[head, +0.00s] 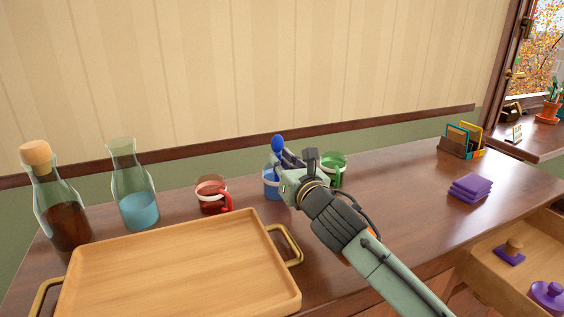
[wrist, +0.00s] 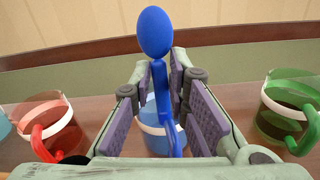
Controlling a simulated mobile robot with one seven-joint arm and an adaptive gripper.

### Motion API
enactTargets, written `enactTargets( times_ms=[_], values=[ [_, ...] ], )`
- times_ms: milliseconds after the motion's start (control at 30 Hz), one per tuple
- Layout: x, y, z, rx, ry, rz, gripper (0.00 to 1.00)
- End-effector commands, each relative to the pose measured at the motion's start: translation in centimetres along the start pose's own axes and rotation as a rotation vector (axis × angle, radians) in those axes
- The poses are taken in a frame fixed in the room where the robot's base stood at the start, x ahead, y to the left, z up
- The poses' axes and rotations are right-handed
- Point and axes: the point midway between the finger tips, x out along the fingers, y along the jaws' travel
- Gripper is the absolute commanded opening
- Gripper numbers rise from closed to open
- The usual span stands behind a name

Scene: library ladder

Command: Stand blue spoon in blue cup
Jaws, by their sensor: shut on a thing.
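The blue spoon (head: 278,142) stands roughly upright in my gripper (head: 286,160), its oval bowl up. In the wrist view the spoon (wrist: 153,33) rises between the two padded fingers of my gripper (wrist: 167,85), which are shut on its stem. The blue cup (head: 270,184) stands on the table, partly hidden behind my gripper. In the wrist view the blue cup (wrist: 152,133) lies below and beyond the fingers, with a white band. The spoon's lower end overlaps the cup and its blue handle, so I cannot tell whether it is inside the rim.
A red cup (head: 211,196) stands left of the blue cup and a green cup (head: 334,170) right. Two glass bottles, one corked (head: 62,205) and one with blue liquid (head: 134,195), stand farther left. A wooden tray (head: 180,270) lies in front. Purple blocks (head: 470,188) lie right, beyond clear table.

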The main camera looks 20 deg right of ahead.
Motion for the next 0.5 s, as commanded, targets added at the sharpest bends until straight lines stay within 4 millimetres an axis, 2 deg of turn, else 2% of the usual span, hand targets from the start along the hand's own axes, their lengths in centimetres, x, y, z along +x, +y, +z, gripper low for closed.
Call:
enactTargets(
  times_ms=[67, 100, 433, 500],
  values=[
    [0.00, 0.00, 0.04, 0.000, 0.000, 0.000, 0.00],
    [0.00, 0.00, 0.04, 0.000, 0.000, 0.000, 0.16],
    [0.00, 0.01, 0.03, 0.000, 0.000, 0.000, 0.38],
    [0.00, 0.01, 0.03, 0.000, 0.000, 0.000, 0.39]
  ],
)
